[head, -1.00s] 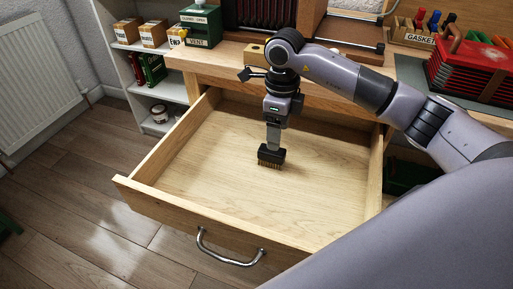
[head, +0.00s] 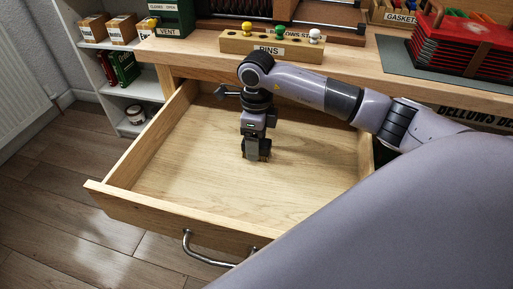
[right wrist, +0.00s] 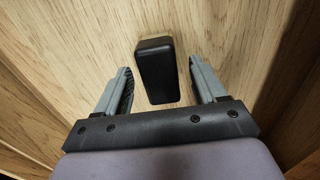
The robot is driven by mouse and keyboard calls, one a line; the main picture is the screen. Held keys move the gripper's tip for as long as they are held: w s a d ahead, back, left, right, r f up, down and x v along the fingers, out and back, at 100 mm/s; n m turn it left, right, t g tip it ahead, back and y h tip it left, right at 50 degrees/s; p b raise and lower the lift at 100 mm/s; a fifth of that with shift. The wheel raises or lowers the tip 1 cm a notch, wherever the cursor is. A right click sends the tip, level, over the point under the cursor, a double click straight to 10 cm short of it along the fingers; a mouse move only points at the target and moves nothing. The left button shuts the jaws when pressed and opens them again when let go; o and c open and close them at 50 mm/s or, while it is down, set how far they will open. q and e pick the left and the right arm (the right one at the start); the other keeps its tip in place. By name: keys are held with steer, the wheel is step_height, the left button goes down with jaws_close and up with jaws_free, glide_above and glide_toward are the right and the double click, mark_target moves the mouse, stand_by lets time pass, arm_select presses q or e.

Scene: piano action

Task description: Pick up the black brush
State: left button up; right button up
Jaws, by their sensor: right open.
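The black brush (right wrist: 157,70) lies on the wooden floor of the open drawer. In the right wrist view its dark block sits between the two fingers of my right gripper (right wrist: 162,88), with a visible gap on each side. My right gripper is open and points down. In the head view the right gripper (head: 257,150) is low in the drawer, and its fingers hide most of the brush. My left gripper is not in view.
The open drawer (head: 150,205) has raised wooden walls around the gripper; its floor is otherwise clear. The benchtop behind holds a pins block (head: 270,46) and a red bellows stack (head: 462,50). A white shelf (head: 140,90) stands at the left.

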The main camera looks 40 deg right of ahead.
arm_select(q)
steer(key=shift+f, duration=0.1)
arm_select(e)
steer(key=c, duration=1.1)
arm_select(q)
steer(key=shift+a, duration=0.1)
arm_select(e)
steer(key=shift+r, duration=0.2)
